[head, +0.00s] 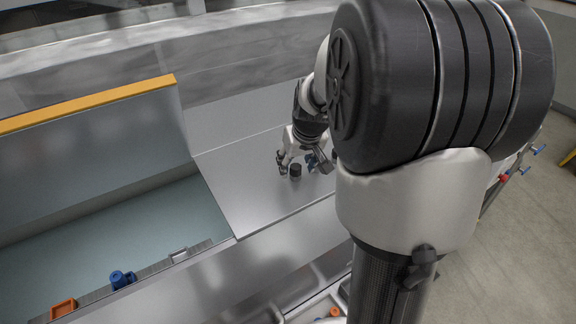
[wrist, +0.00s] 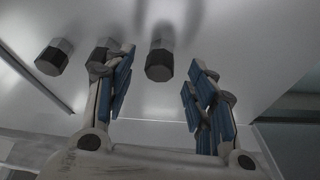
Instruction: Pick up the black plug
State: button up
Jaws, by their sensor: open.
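A black plug (wrist: 160,64), short with a faceted end, stands on the grey metal surface. In the wrist view it appears between the fingertips of my gripper (wrist: 162,68), with a gap on both sides. My gripper is open, with blue pads on its fingers, and holds nothing. A second black plug (wrist: 54,57) stands to the left, outside the fingers. A third dark plug-like shape (wrist: 103,54) is partly hidden behind the left finger. In the head view, a black plug (head: 295,171) shows between the spread fingers of my gripper (head: 299,165).
The metal worktop (head: 245,185) is clear left of the plug. A lower pale-blue trough (head: 120,235) lies further left, with an orange-topped wall (head: 90,103) behind it. Blue (head: 121,279) and orange (head: 62,308) parts sit along the trough's front edge.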

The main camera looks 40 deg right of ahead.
jog(key=x, duration=0.3)
jog(key=shift+r, duration=0.1)
jog(key=shift+s, duration=0.1)
jog(key=shift+c, duration=0.5)
jog(key=c, duration=1)
